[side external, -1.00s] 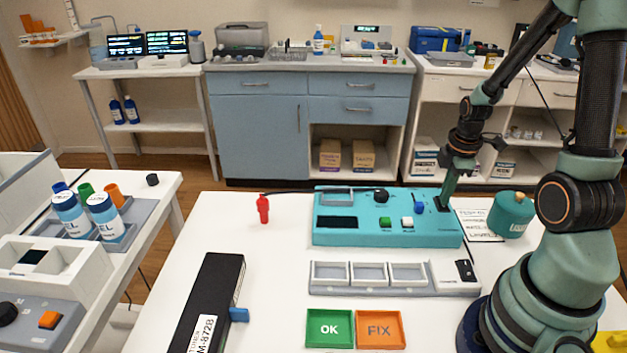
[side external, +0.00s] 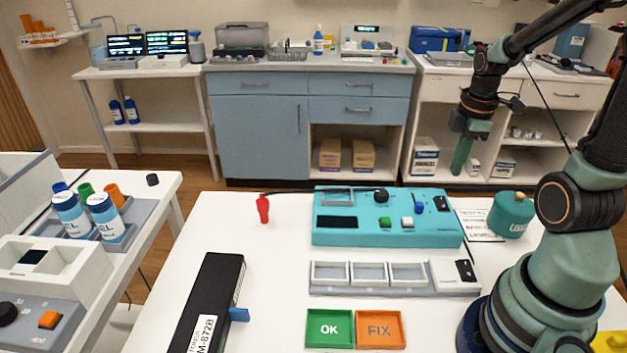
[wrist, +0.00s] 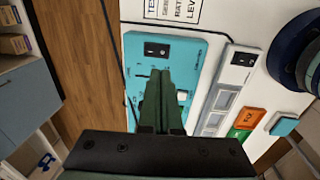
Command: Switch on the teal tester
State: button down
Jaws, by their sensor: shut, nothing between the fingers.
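The teal tester (side external: 340,239) lies flat at the back of the white table. It has a dark display (side external: 337,222), a black knob (side external: 380,196), a green button (side external: 385,222), a white button (side external: 407,222) and a small blue part (side external: 420,208). A black rocker switch (side external: 441,204) sits at its right end; it also shows in the wrist view (wrist: 157,50). I cannot tell which way the rocker is set. My gripper (side external: 460,170) is shut and empty, raised above and behind the switch end, apart from it. In the wrist view its fingers cover part of the tester.
A grey strip with three trays (side external: 352,292) and its own black switch (side external: 465,270) lies in front. Green OK (side external: 330,328) and orange FIX (side external: 380,329) trays are nearer. A teal canister (side external: 511,214) stands right, a red figure-like piece (side external: 263,208) left, a black box (side external: 215,290) front left.

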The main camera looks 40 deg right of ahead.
notch_tip(320, 180, up, 5)
send_over(441, 198)
jog(key=s+a, duration=0.3)
jog(key=shift+w+d, duration=0.15)
jog(key=shift+d, duration=0.05)
jog(key=shift+w+d, duration=0.55)
jog(key=f, duration=0.4)
jog(key=w+d+f, duration=0.1)
jog(key=f, duration=0.9)
jog(key=shift+w+d, duration=0.2)
